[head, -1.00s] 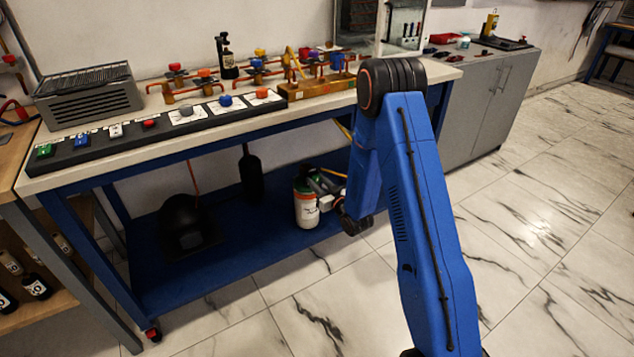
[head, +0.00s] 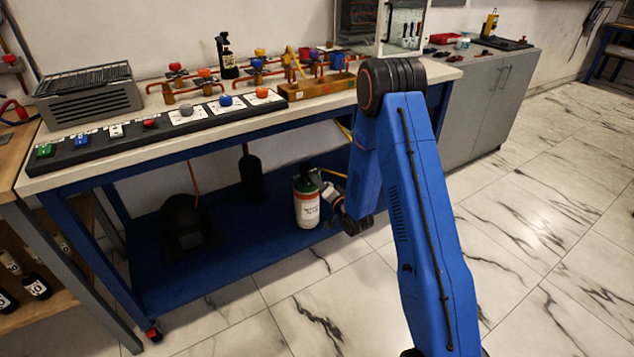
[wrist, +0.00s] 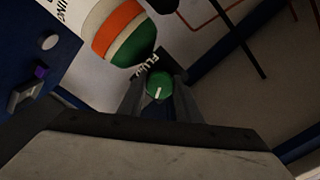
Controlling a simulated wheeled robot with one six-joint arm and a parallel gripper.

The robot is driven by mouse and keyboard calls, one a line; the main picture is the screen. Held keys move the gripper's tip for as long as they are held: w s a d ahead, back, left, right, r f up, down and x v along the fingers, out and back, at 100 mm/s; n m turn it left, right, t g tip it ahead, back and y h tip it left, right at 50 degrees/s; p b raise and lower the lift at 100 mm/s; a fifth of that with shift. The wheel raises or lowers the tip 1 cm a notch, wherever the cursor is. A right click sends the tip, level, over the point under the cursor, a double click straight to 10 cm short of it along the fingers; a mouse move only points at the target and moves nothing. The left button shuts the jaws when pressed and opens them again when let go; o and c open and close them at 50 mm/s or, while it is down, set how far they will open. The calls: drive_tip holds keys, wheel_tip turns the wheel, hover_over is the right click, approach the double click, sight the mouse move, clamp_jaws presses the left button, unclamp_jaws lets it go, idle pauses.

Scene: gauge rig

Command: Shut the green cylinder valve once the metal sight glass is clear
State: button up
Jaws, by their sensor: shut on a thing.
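The white cylinder (head: 306,208) with an orange band and green shoulder stands upright on the blue lower shelf. In the wrist view its shoulder (wrist: 132,42) fills the upper left. Its round green valve knob (wrist: 159,88), with a white pointer line, sits between my fingers. My gripper (wrist: 160,97) is shut on this knob. In the head view my gripper (head: 318,181) reaches the cylinder's top from the right, and the knob is hard to make out. A metal-framed glass case (head: 404,26) stands at the back; I cannot tell whether it is the sight glass.
The bench (head: 190,148) above the shelf carries a black button panel (head: 100,145), a grey vented box (head: 88,98) and copper pipework with coloured knobs (head: 258,68). A dark rounded object (head: 183,225) lies left on the shelf. The marble floor at right is clear.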

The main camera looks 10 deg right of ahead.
drive_tip(key=m, duration=0.5)
drive_tip(key=shift+o, duration=0.2)
drive_tip(key=shift+m, duration=0.3)
drive_tip(key=shift+c, duration=0.2)
drive_tip(key=o, duration=1.1)
drive_tip(key=shift+s, duration=0.1)
